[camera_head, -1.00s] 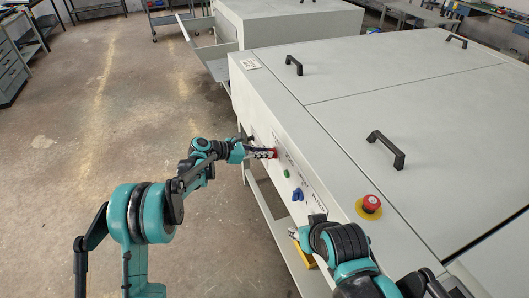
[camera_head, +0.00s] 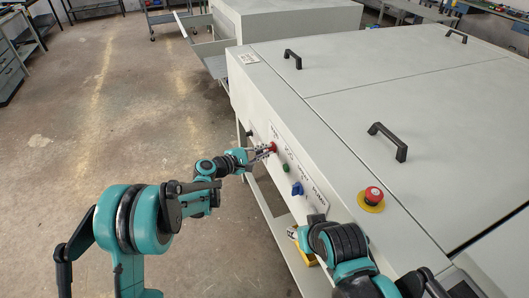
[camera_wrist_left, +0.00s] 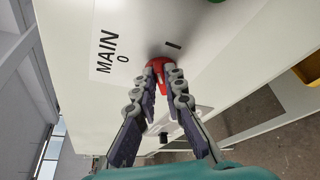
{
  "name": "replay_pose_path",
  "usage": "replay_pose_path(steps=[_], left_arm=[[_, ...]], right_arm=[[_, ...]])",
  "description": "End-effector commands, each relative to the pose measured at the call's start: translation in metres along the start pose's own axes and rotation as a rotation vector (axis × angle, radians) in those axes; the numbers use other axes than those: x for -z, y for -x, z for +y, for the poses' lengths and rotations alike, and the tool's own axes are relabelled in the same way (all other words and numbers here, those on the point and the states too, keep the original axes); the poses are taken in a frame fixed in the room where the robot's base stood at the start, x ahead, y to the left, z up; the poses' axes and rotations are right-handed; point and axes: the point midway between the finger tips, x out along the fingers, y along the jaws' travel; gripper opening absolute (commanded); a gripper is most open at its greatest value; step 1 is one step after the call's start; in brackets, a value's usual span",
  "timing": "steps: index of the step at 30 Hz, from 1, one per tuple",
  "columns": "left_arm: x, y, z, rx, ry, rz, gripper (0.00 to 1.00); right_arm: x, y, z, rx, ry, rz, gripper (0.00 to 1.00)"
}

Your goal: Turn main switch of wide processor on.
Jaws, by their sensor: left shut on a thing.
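The wide processor (camera_head: 350,180) is a long light-grey machine on the right. Its front panel holds the red main switch (camera_head: 272,148), which also shows in the left wrist view (camera_wrist_left: 158,68) beside the label "MAIN" (camera_wrist_left: 107,50) and a "0". A short dark mark (camera_wrist_left: 173,44) is near the knob. My left gripper (camera_head: 266,151) is at this switch, its two fingers (camera_wrist_left: 161,78) on either side of the red knob and shut on it. My right arm's wrist shows at the lower right; I cannot make out its fingers clearly.
A green button (camera_head: 285,168), a blue knob (camera_head: 297,188) and a red emergency stop on a yellow base (camera_head: 373,196) are along the processor's front. A yellow bin (camera_head: 307,259) is on the shelf below. Black handles are on the lids. The floor at left is clear.

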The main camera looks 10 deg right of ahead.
Motion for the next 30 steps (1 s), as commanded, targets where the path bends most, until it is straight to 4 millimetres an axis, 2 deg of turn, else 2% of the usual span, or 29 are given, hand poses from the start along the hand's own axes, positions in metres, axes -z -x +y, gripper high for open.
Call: replay_pose_path(steps=[6,15,30], left_arm=[[0.002,-0.001,-0.007,-0.077,-0.186,-0.001,0.00],[0.002,-0.001,-0.011,-0.170,-0.412,-0.002,0.00],[0.004,-0.002,-0.014,-0.242,-0.591,-0.002,0.00]], right_arm=[[-0.008,-0.011,0.000,0.000,0.000,0.000,0.40],[-0.010,-0.015,0.000,0.000,0.000,0.000,0.40],[-0.011,-0.015,0.000,0.000,0.000,0.000,0.40]])
